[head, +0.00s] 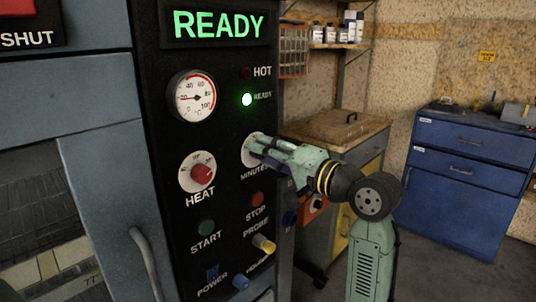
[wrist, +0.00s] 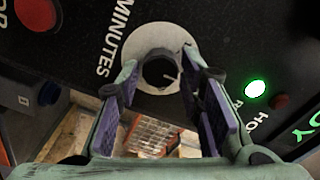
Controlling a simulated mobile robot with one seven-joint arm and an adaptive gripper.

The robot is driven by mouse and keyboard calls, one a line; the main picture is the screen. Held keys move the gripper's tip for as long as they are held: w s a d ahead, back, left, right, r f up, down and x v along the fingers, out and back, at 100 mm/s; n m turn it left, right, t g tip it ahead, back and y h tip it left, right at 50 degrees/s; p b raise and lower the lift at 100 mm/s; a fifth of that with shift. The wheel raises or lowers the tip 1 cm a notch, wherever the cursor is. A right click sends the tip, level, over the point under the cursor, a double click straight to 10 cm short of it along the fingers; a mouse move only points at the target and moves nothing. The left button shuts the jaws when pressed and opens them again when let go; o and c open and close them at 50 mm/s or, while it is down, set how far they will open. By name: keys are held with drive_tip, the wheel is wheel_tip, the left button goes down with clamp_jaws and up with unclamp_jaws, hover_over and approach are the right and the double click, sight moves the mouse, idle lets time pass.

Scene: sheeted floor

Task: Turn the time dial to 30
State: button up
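The time dial, labelled MINUTES, is a pale round plate (head: 249,150) on the black control panel, and my gripper covers its right part in the head view. In the wrist view its plate (wrist: 155,40) surrounds a dark round knob (wrist: 160,70). A short light mark shows on the knob, but the scale numbers cannot be read. My gripper (head: 262,146) reaches the dial from the right. In the wrist view its purple-padded fingers (wrist: 161,78) stand apart on either side of the knob. Small gaps seem to show between fingers and knob; contact is not clear.
The panel also carries a gauge (head: 191,96), a red HEAT dial (head: 201,172), a START button (head: 206,227), a STOP button (head: 257,199) and a yellow PROBE knob (head: 264,245). The READY lamp (head: 247,99) glows green. A workbench (head: 335,128) and blue drawers (head: 462,180) stand behind.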

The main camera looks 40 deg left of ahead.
drive_tip(key=shift+o, duration=1.4)
drive_tip(key=s+d, duration=0.1)
drive_tip(key=d, duration=1.1)
drive_tip(key=shift+w, duration=0.1)
